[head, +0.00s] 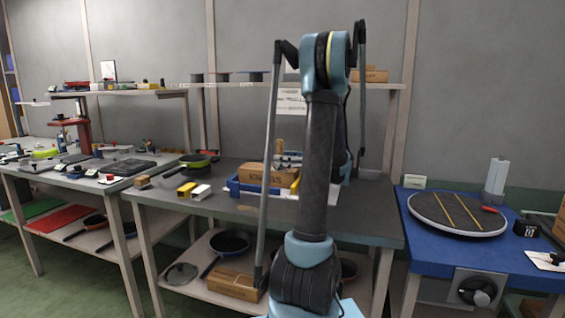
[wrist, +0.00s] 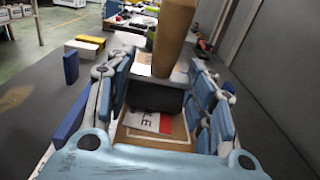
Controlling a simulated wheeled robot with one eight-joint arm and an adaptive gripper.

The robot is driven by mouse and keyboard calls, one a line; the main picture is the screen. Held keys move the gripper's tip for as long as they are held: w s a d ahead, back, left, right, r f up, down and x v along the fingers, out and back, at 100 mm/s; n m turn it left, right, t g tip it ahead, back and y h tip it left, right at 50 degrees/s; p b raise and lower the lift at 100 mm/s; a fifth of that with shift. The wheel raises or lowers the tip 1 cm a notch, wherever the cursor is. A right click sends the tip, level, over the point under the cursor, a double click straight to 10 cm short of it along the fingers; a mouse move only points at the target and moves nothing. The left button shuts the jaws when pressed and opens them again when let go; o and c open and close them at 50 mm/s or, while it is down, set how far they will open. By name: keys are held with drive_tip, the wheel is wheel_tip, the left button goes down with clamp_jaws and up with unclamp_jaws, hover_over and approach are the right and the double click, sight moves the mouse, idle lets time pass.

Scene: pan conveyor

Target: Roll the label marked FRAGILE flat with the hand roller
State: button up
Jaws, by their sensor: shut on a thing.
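My gripper (wrist: 163,80) is shut on the hand roller, which has a brown wooden handle (wrist: 175,32), a pale metal frame and a dark cylinder (wrist: 154,97). In the wrist view the red and white label (wrist: 150,121) lies on a cardboard box (wrist: 158,137) beside the dark cylinder. Only its last letters, "ILE", show; the roller and my gripper hide the rest. I cannot tell whether the cylinder touches the label.
A yellow block (head: 186,189) and a white block (head: 201,192) stand left of the tray on the grey bench (head: 225,207). A green-rimmed pan (head: 195,160) is behind them. A shelf runs above. A blue table (head: 425,257) with a round turntable (head: 455,213) stands at right.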

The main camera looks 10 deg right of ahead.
drive_tip(key=shift+d, duration=0.15)
drive_tip(key=shift+v, duration=1.05)
drive_tip(key=shift+a+f, duration=0.1)
drive_tip(key=shift+a, duration=0.15)
drive_tip(key=shift+x, duration=1.05)
drive_tip(key=shift+w, duration=0.15)
drive_tip(key=shift+x, duration=1.1)
drive_tip(key=shift+d, duration=0.25)
drive_tip(key=shift+v, duration=0.95)
